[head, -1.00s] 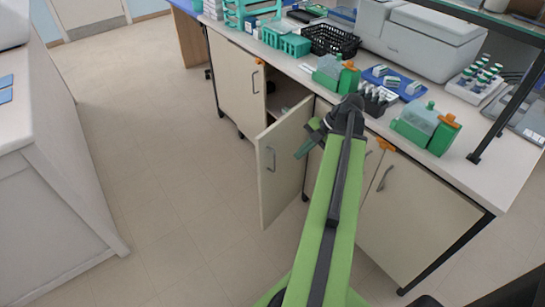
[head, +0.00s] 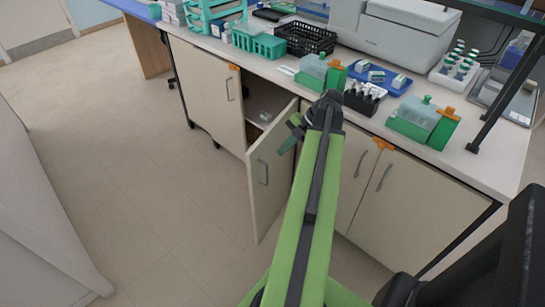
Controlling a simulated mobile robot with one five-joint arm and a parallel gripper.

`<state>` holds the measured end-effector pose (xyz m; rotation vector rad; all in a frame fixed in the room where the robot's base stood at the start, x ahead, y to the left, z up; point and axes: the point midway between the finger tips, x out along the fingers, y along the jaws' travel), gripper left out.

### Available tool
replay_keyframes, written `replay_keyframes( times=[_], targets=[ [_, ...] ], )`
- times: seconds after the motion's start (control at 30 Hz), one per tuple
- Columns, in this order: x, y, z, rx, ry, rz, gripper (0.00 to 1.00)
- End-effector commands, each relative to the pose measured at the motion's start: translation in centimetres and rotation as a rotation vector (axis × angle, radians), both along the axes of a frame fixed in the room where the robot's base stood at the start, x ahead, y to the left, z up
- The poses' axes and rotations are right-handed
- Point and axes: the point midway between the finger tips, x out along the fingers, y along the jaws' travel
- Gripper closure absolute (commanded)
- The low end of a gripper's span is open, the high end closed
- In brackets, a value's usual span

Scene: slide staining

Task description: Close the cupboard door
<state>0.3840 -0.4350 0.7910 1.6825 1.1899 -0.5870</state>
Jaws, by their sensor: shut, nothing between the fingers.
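The cupboard door (head: 269,180) is cream with a grey vertical handle. In the head view it stands partly open, swung out from the cabinet under the bench, and a dark interior with a shelf (head: 262,104) shows behind it. My gripper (head: 287,144) is at the end of my green arm, close to the upper part of the door. It is shut and looks empty. Whether it touches the door I cannot tell. My arm covers the cabinet to the right of the door.
A shut cupboard door (head: 211,92) is on the left, and shut double doors (head: 391,199) are on the right. The bench top (head: 399,115) carries green staining jars, racks, a black basket and a machine. A pale cabinet (head: 38,215) stands on the left. The floor between is clear.

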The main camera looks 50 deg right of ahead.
Motion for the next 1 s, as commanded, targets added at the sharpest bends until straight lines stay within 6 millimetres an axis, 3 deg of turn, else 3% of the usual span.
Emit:
replay_keyframes(
  times=[0.47,1.0],
  targets=[
    [3.5,4.0,-7.3,0.001,0.000,0.008,1.00],
    [4.2,4.4,-7.5,0.000,0.000,-0.007,1.00]
  ],
)
